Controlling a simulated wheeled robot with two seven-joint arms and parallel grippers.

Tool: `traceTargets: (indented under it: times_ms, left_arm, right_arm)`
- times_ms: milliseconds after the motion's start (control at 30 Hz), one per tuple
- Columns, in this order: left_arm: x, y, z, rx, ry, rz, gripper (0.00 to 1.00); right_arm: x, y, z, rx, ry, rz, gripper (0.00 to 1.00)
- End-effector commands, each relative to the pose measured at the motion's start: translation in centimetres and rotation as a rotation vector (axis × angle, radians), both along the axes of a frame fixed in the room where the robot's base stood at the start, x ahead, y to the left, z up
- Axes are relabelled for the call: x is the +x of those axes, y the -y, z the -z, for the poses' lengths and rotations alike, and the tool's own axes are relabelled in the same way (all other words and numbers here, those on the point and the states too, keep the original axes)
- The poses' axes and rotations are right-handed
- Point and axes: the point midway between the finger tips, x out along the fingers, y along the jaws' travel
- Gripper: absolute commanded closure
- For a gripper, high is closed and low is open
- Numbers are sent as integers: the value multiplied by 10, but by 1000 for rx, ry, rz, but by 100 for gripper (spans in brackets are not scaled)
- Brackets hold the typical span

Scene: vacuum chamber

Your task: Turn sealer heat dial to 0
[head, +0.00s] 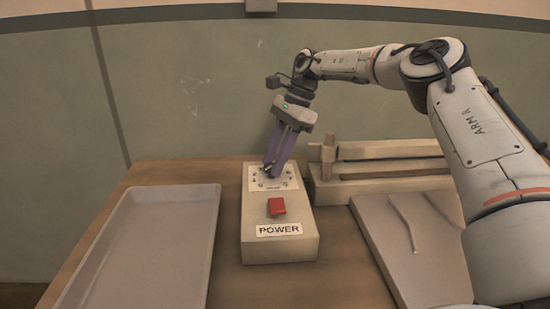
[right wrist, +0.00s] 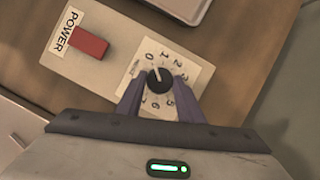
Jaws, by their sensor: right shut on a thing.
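The sealer control box (head: 280,246) is a beige block on the table, with a white dial plate at its far end. The black heat dial (right wrist: 159,81) sits on that plate, ringed by numbers. In the right wrist view its pale pointer mark appears to face the 0. My right gripper (head: 268,170) reaches down over the dial with purple fingers. In the right wrist view its fingers (right wrist: 159,90) are on either side of the dial, shut on it. In the head view the fingers largely hide the dial. My left gripper is in neither view.
A red power switch (head: 276,207) sits nearer on the box, above the POWER label. An empty grey tray (head: 205,195) lies to the left. The sealer's bar (head: 390,150) and a sloped beige panel (head: 405,262) stand to the right. A wall rises behind the table.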

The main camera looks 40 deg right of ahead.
Motion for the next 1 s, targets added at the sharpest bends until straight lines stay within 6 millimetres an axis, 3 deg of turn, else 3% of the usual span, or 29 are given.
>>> traceTargets:
  times_ms: [667,700,767,1000]
  left_arm:
    - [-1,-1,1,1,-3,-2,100]
    - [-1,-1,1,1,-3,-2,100]
    - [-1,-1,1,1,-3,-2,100]
    - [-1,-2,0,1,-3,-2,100]
  right_arm:
    - [0,2,1,-4,-2,-59,88]
    - [0,2,1,-4,-3,-58,59]
    - [0,2,1,-4,-1,-57,49]
    - [0,1,0,-2,0,-57,49]
